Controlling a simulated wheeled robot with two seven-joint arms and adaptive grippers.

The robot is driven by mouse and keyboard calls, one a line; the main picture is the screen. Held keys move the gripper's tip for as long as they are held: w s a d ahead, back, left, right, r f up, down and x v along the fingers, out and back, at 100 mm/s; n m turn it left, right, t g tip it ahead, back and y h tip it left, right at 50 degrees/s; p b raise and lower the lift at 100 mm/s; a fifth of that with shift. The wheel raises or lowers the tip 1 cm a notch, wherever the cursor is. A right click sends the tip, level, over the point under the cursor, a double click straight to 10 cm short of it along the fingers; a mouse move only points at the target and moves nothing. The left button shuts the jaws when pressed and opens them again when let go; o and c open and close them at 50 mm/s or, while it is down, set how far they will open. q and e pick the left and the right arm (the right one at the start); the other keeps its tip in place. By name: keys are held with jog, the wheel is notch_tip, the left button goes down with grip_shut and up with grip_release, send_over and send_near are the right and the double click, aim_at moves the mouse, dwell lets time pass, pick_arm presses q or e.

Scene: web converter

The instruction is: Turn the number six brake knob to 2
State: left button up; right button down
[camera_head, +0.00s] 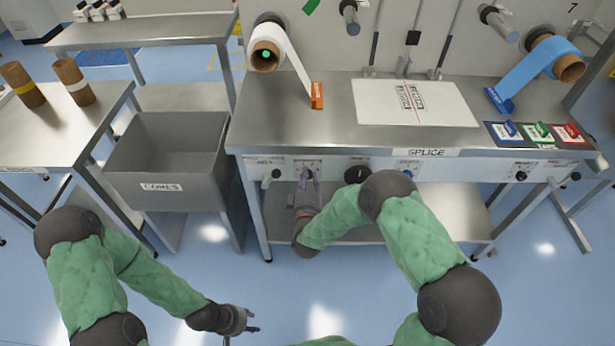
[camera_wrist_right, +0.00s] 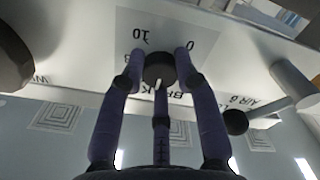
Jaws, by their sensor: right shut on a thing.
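The brake knob (camera_wrist_right: 159,68) is small, round and black with a white pointer mark. It sits on a pale panel with the numbers 10 and 0 and a partly hidden brake label around it. In the wrist view the pointer is toward the bottom of the picture. My right gripper (camera_wrist_right: 160,72) has its dark fingers closed around the knob. In the head view my right gripper (camera_head: 308,176) is at the bench's front panel, left of the SPLICE label, and hides the knob. My left gripper (camera_head: 254,323) hangs empty over the floor, its fingers apart.
Beside the brake knob is another dark knob (camera_wrist_right: 235,122) near an AIR 6 label. The splice bench (camera_head: 290,125) carries a white sheet (camera_head: 415,103), an orange-tabbed roll and a blue roll (camera_head: 540,65). A grey CORES bin (camera_head: 165,190) stands to the left.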

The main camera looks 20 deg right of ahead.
jog(key=shift+f+n+p, duration=0.1)
jog(key=shift+n+p, duration=1.5)
jog(key=shift+n, duration=6.2)
jog(key=c, duration=0.9)
grip_release()
